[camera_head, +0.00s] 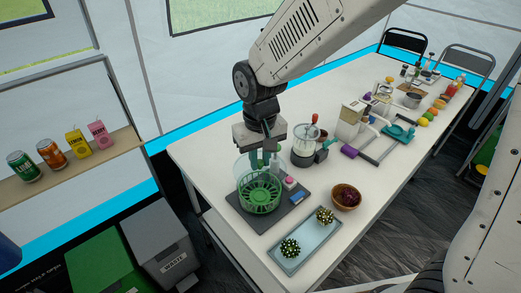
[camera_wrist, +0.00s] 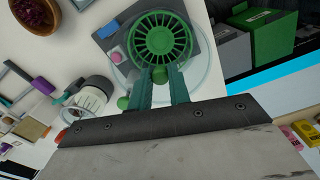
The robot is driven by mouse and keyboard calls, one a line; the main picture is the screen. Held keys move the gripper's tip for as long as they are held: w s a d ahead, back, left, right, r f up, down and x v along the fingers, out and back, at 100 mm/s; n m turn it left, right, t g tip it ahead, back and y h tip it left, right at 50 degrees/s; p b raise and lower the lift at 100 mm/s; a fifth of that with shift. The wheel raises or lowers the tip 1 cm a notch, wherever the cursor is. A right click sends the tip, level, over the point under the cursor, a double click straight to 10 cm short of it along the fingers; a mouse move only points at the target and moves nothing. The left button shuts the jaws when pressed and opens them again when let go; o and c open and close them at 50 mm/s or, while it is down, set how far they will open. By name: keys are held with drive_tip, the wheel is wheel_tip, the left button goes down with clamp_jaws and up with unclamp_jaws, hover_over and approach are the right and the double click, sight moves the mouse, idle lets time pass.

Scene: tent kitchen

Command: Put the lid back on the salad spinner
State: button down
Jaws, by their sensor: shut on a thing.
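The salad spinner is a clear bowl (camera_head: 240,180) with a green slotted basket (camera_head: 260,194) inside, on a dark grey board. The basket also shows in the wrist view (camera_wrist: 160,38) as a spoked green disc. My gripper (camera_head: 264,158) is directly above the bowl, pointing down, and its fingers (camera_wrist: 158,80) are shut on a small green part between them. This appears to be the knob of the clear lid (camera_wrist: 205,85), with a second green knob beside the fingers. The lid's edge is hard to separate from the bowl's, so I cannot tell whether they touch.
The grey board (camera_head: 240,208) also holds a small pink item (camera_head: 290,182). A clear jar appliance (camera_head: 305,146) stands close behind on the right. A brown bowl (camera_head: 346,197) and a pale tray (camera_head: 302,246) with two spiky items are nearer the front. Bins (camera_head: 160,245) stand beside the table.

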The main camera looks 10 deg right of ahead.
drive_tip(key=shift+f, duration=2.45)
drive_tip(key=shift+s+f, duration=0.15)
drive_tip(key=shift+f, duration=0.05)
idle(0.4)
drive_tip(key=c, duration=0.7)
unclamp_jaws()
drive_tip(key=shift+c, duration=0.2)
drive_tip(key=shift+r, duration=3.5)
clamp_jaws()
